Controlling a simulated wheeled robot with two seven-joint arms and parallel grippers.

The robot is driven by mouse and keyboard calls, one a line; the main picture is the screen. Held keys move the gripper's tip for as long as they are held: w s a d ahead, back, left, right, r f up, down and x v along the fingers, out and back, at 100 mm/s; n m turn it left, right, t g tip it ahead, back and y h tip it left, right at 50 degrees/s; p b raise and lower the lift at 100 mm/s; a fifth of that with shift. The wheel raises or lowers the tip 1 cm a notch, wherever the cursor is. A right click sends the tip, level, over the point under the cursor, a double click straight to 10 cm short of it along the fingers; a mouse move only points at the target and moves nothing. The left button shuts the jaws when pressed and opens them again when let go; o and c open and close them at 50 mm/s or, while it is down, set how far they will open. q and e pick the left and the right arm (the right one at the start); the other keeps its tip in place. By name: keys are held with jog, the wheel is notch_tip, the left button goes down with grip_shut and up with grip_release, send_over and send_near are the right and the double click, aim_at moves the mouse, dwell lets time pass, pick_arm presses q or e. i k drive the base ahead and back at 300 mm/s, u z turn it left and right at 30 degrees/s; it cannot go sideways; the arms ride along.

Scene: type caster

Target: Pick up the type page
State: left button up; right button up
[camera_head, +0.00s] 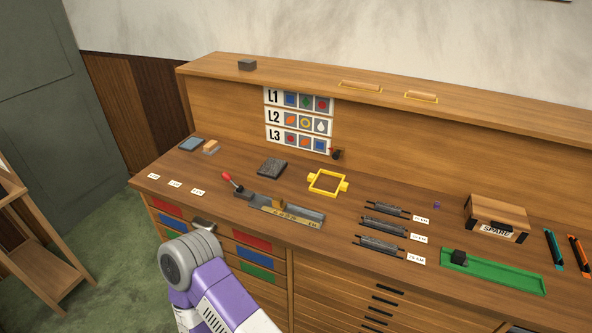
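A dark grey, textured square slab (272,167), which looks like the type page, lies flat on the wooden bench top, left of the yellow frame. Nothing holds it. My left arm comes up from the bottom edge, and its gripper (204,224) is at the bench's front edge above the drawers, in front of and left of the slab, clearly apart from it. The wrist hides most of the gripper, so its fingers cannot be made out. My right gripper is not in view.
A metal composing tray (280,209) with a red-knobbed lever stands in front of the slab. A yellow frame (328,182) lies to its right. Several dark type strips (383,226), a SPARE box (496,218) and a green tray (500,273) are further right. A L1–L3 chart (299,121) hangs behind.

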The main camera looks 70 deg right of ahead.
aim_at(272, 168)
jog(key=z, duration=1.4)
jog(key=i, duration=0.15)
jog(key=u, duration=0.05)
